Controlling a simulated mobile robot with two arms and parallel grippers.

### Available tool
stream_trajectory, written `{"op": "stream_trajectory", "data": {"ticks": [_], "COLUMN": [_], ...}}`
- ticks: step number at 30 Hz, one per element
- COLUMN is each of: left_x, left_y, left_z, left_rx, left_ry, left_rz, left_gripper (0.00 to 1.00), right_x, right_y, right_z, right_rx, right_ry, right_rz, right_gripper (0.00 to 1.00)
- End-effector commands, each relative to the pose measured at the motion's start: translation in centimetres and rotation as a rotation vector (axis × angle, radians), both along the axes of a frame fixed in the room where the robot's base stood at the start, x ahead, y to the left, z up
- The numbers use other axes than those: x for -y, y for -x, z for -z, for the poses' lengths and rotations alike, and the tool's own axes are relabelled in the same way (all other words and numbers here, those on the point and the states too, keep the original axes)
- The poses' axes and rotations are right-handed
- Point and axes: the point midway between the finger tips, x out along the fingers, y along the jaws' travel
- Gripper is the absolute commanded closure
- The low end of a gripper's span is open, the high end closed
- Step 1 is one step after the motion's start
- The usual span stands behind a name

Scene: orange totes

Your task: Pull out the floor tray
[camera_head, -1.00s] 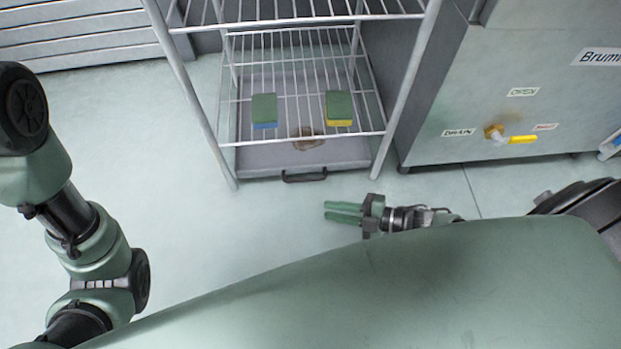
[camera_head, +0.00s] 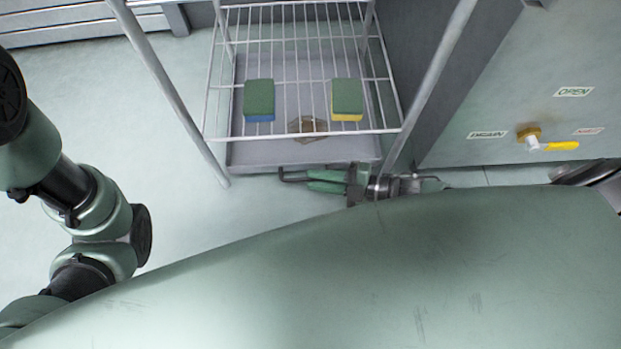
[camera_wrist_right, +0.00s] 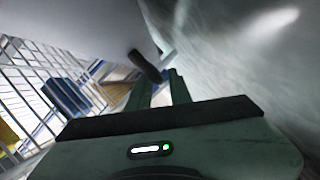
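The grey floor tray (camera_head: 250,153) lies on the floor under the wire rack, with a brown stain (camera_head: 307,128) inside. Its black handle (camera_head: 288,176) is on the front edge, partly hidden by my right gripper. My right gripper (camera_head: 312,181) is low at the tray's front, fingers pointing left along the handle. In the right wrist view the gripper (camera_wrist_right: 160,80) shows its two green fingers apart, with the black handle (camera_wrist_right: 143,64) at their tips. I cannot tell if they touch it. My left arm shows at the left, but its gripper is out of view.
The wire rack (camera_head: 300,133) stands over the tray, with a blue-green sponge (camera_head: 259,99) and a yellow-green sponge (camera_head: 347,98) on its low shelf. A steel unit (camera_head: 480,90) with a yellow-handled drain valve (camera_head: 560,146) is at the right. Floor in front is clear at left.

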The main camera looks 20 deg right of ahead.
Motion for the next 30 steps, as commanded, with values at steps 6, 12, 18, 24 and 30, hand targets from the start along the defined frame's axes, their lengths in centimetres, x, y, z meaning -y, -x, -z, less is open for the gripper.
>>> {"op": "stream_trajectory", "data": {"ticks": [6, 12, 18, 24, 30], "left_x": [0.0, 0.0, 0.0, 0.0, 0.0], "left_y": [0.0, 0.0, 0.0, 0.0, 0.0], "left_z": [1.2, 1.1, 1.1, 1.1, 1.1], "left_rx": [-0.001, 0.000, 0.000, 0.000, 0.000], "left_ry": [0.000, -0.001, -0.001, -0.001, -0.001], "left_rz": [0.000, 0.000, 0.000, 0.000, 0.000], "left_gripper": [0.64, 0.64, 0.64, 0.64, 0.64], "right_x": [-1.6, -1.7, -1.7, -1.7, -1.7], "right_y": [-1.1, -1.2, -1.2, -1.2, -1.2], "right_z": [0.5, 0.4, 0.4, 0.4, 0.4], "right_rx": [0.000, -0.001, -0.001, -0.001, -0.001], "right_ry": [0.000, 0.000, 0.000, 0.000, 0.000], "right_rz": [0.000, 0.001, 0.001, 0.001, 0.001], "right_gripper": [0.80, 0.80, 1.00, 1.00, 1.00]}}
